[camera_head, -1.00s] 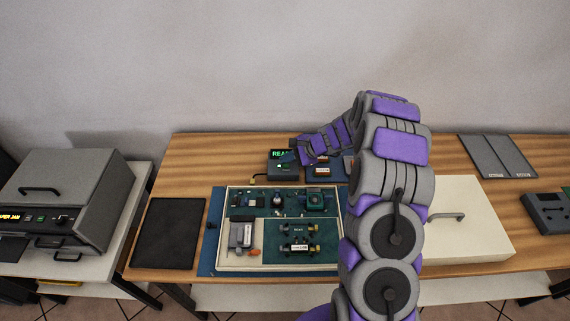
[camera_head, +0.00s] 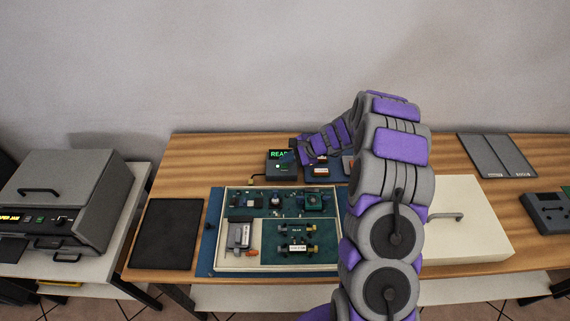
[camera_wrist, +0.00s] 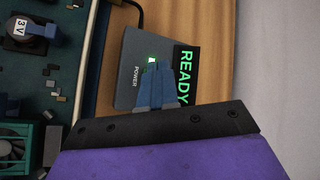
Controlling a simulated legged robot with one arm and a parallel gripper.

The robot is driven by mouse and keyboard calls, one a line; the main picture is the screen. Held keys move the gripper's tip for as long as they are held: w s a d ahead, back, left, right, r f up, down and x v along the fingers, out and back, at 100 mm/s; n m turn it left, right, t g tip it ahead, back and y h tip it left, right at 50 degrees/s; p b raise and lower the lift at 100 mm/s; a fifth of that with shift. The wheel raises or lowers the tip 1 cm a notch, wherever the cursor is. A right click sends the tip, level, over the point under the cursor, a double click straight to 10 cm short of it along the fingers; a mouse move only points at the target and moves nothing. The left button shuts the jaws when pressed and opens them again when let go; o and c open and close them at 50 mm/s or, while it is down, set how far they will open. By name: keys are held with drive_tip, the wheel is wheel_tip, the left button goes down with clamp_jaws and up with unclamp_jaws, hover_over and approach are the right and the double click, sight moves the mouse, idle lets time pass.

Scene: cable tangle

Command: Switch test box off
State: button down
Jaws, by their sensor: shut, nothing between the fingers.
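The test box (camera_head: 277,174) is a dark grey box at the back of the table. The fingers hide part of the box face. In the head view my arm's end is just right of the box and covers part of the display.
A cable (camera_wrist: 138,12) runs from the box. A pale-rimmed tray (camera_head: 222,232) of electronic parts lies in front of it. A black mat (camera_head: 168,233) is at left, a cream box with a handle (camera_head: 470,245) at right. Bare wood lies left of the test box.

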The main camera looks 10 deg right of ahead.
sight(287, 165)
drive_tip(key=shift+f, duration=0.15)
drive_tip(key=shift+a+f, duration=0.1)
drive_tip(key=shift+f, duration=0.15)
drive_tip(key=shift+r, duration=0.1)
idle(0.5)
drive_tip(key=shift+r+p, duration=0.3)
drive_tip(key=shift+r, duration=0.05)
wheel_tip(287, 165, up, 6)
drive_tip(key=p, duration=0.4)
drive_tip(key=shift+f, duration=0.2)
drive_tip(key=shift+r, duration=0.3)
drive_tip(key=shift+f, duration=0.1)
